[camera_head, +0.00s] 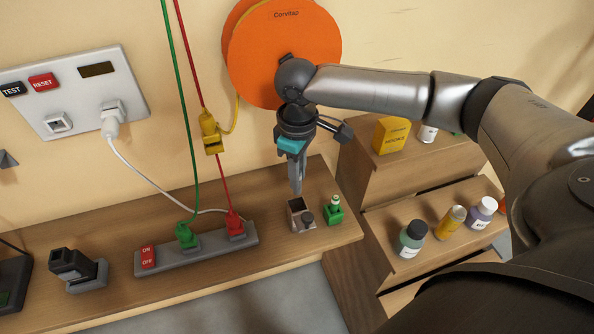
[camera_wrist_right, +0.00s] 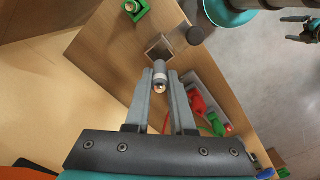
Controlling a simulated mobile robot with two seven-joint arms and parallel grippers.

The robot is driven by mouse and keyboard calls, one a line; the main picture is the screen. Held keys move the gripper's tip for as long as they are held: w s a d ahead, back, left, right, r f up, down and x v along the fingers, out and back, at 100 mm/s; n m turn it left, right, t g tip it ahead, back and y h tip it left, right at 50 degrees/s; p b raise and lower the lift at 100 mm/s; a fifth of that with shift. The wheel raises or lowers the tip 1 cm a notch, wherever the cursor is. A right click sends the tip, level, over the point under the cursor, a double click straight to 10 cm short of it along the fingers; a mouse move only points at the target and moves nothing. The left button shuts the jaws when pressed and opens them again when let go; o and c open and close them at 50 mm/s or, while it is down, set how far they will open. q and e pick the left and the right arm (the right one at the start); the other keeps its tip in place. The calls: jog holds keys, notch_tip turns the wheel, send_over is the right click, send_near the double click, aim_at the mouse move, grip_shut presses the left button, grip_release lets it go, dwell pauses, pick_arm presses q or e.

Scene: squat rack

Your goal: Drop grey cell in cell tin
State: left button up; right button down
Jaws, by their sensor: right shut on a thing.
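My right gripper (camera_head: 297,190) comes down from above at the right end of the wooden shelf. In the right wrist view its two fingers (camera_wrist_right: 160,85) are shut on the grey cell (camera_wrist_right: 160,72), a small grey cylinder with a pale metal end. The cell tin (camera_head: 296,207) is a small square open box just below the fingertips. It also shows in the wrist view (camera_wrist_right: 153,50), beyond the cell. A dark round knob or cylinder (camera_head: 307,219) is at the tin's front. What seems to be my left gripper (camera_wrist_right: 305,30) is small at the wrist view's edge.
A green holder (camera_head: 333,213) stands right of the tin. A grey power strip (camera_head: 205,256) with green and red plugs lies to the left. An orange disc (camera_head: 285,60) is on the wall behind. Bottles (camera_head: 412,238) stand on the stepped wooden unit at right.

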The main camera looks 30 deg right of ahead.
jog(key=shift+r+p, duration=0.15)
jog(key=shift+p, duration=0.35)
jog(key=shift+f, duration=0.25)
notch_tip(320, 180, down, 7)
jog(key=shift+b, duration=0.35)
jog(key=shift+f, duration=0.15)
jog(key=c, duration=0.7)
grip_release()
notch_tip(320, 180, up, 9)
jog(key=p, duration=1.1)
jog(key=shift+p, duration=0.3)
